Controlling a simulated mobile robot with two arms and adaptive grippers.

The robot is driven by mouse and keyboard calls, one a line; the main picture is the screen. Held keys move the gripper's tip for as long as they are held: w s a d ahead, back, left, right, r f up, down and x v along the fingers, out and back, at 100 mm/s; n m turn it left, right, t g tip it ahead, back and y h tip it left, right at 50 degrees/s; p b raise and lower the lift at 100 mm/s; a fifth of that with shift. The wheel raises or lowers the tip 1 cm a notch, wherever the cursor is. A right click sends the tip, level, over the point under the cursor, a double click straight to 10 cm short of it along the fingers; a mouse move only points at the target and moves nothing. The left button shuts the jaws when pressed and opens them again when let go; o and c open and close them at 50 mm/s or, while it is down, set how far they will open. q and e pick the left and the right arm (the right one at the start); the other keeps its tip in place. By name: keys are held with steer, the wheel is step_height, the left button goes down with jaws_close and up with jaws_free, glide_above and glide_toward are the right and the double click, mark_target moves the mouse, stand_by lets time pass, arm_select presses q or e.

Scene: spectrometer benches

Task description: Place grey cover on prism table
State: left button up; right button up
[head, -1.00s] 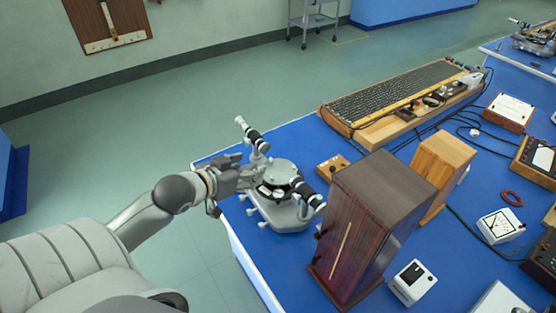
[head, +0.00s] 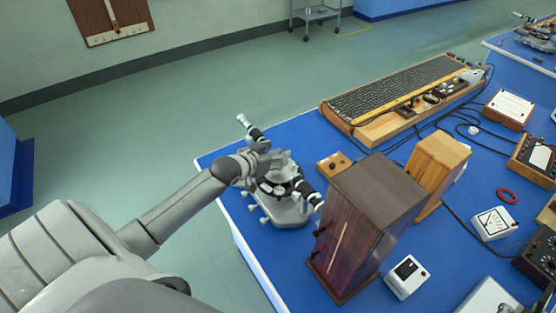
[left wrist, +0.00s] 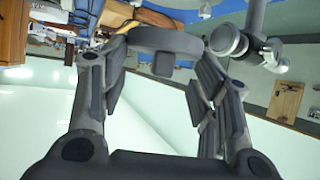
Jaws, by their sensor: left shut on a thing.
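My left gripper (head: 258,160) is over the spectrometer (head: 290,213) at the left edge of the blue bench. The left wrist view shows its two fingers (left wrist: 160,85) closed in on the round grey cover (left wrist: 165,40), which lies across the fingertips. In the head view the gripper hides most of the cover and the prism table under it. I cannot tell whether the cover touches the prism table. The spectrometer's telescope tubes stick out at the back left and the front right. My right gripper is not in view.
A tall dark wooden box (head: 365,225) stands close to the right of the spectrometer. A lighter wooden box (head: 438,170), a small wooden block (head: 333,165) and a white meter (head: 406,277) are near it. A long rheostat board (head: 405,102) lies at the back.

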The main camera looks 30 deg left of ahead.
mark_target(278, 171)
arm_select(q)
steer(key=shift+w+f, duration=1.15)
steer(key=shift+f, duration=0.15)
steer(key=shift+f+p, duration=0.4)
steer(key=shift+f, duration=1.15)
steer(key=o, duration=1)
steer(key=shift+c, duration=0.2)
steer(key=shift+s, duration=0.1)
steer(key=b+v, duration=0.1)
steer(key=v, duration=1.1)
steer(key=shift+b, duration=0.35)
